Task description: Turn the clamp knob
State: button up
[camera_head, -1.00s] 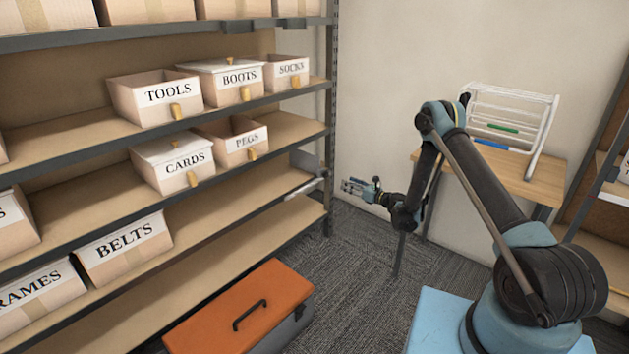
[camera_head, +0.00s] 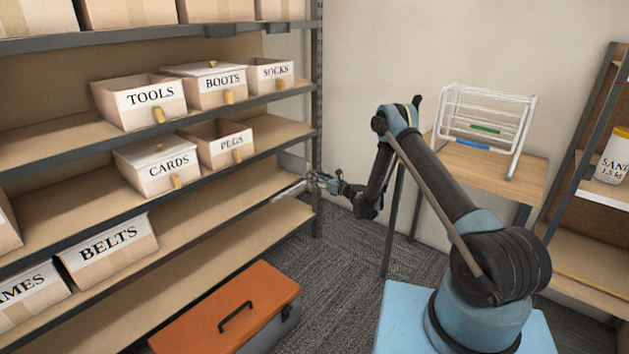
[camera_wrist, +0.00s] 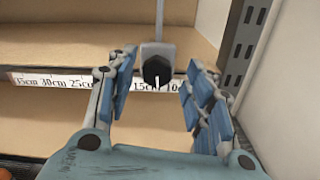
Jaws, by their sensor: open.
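The clamp knob (camera_wrist: 157,71) is a dark, faceted knob on a small grey clamp body (camera_wrist: 157,51) at the shelf edge in the wrist view. My gripper (camera_wrist: 160,78) is open, with one blue-padded finger on each side of the knob in the picture. The knob shows between the fingertips; both fingers look apart from it, and I cannot tell how deep it lies between them. In the head view my gripper (camera_head: 318,181) is at the right end of a shelf, by a light grey bar (camera_head: 291,190). The knob is too small to make out there.
A printed centimetre scale (camera_wrist: 52,82) runs along the shelf edge. A perforated grey upright (camera_wrist: 242,45) and the pale wall stand close on the right. Labelled bins, such as CARDS (camera_head: 160,170), sit on the shelves. An orange-lidded toolbox (camera_head: 262,290) is on the carpet.

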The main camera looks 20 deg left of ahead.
jog(key=shift+w+a, duration=0.1)
jog(key=shift+a, duration=0.5)
